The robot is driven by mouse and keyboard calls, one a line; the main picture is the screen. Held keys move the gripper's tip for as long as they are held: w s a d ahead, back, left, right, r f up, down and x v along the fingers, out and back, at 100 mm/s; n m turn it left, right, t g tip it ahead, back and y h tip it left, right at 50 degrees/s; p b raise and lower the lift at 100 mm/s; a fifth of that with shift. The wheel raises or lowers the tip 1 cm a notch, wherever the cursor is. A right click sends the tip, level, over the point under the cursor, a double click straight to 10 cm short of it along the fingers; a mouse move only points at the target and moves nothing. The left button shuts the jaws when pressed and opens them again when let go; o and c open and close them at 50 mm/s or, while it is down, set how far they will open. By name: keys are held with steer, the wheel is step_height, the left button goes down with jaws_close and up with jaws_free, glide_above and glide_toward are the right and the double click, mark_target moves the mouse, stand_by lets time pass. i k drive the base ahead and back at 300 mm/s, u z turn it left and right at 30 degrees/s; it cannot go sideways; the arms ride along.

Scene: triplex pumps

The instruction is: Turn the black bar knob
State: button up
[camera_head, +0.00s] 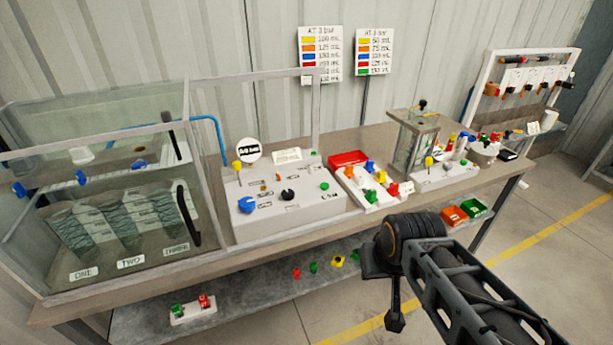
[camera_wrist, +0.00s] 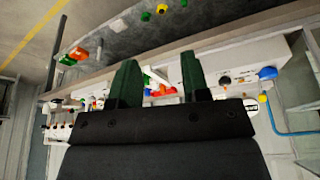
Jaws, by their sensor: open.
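In the wrist view the black knob (camera_wrist: 225,80) shows right of my fingers, with the blue knob (camera_wrist: 267,73) farther right. My gripper (camera_wrist: 158,76) is open and empty, its two green fingers apart. It is clear of the console. In the head view my arm stands right of and in front of the console, and its fingers cannot be made out.
A glass tank (camera_head: 110,215) fills the bench's left end. Right of the console are a red tray (camera_head: 348,158), a panel with coloured knobs (camera_head: 375,190) and a glass box (camera_head: 413,140). A lower shelf (camera_head: 255,295) holds loose coloured parts. The floor in front is open.

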mark_target(286, 194)
steer(key=u, duration=0.35)
steer(key=i, duration=0.9)
steer(key=u, duration=0.65)
